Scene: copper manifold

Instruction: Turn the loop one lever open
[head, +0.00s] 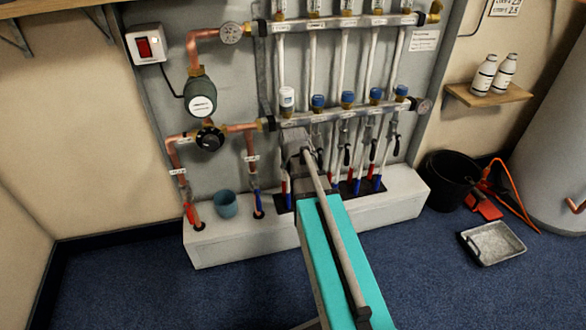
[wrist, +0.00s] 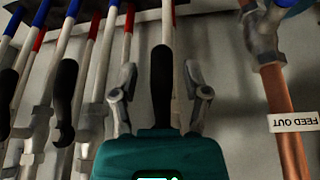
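In the wrist view, which shows the scene upside down, a black lever handle (wrist: 162,85) stands along its pipe between the two grey fingers of my gripper (wrist: 162,95). The fingers are apart, with a gap on each side of the handle. This lever is the one nearest the copper FEED OUT pipe (wrist: 278,95), the end place of the row; no loop number is readable on it. In the head view my arm hides this lever and my gripper's fingertips. Other black levers (head: 347,155) hang below the lower manifold bar (head: 335,115) to the right.
A neighbouring black lever (wrist: 65,100) and pale pipes with red and blue ends stand close to my gripper. A pump (head: 200,97), a blue-green cup (head: 225,204) on the white plinth (head: 215,248), a black bucket (head: 452,180) and a metal tray (head: 493,243) stand around.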

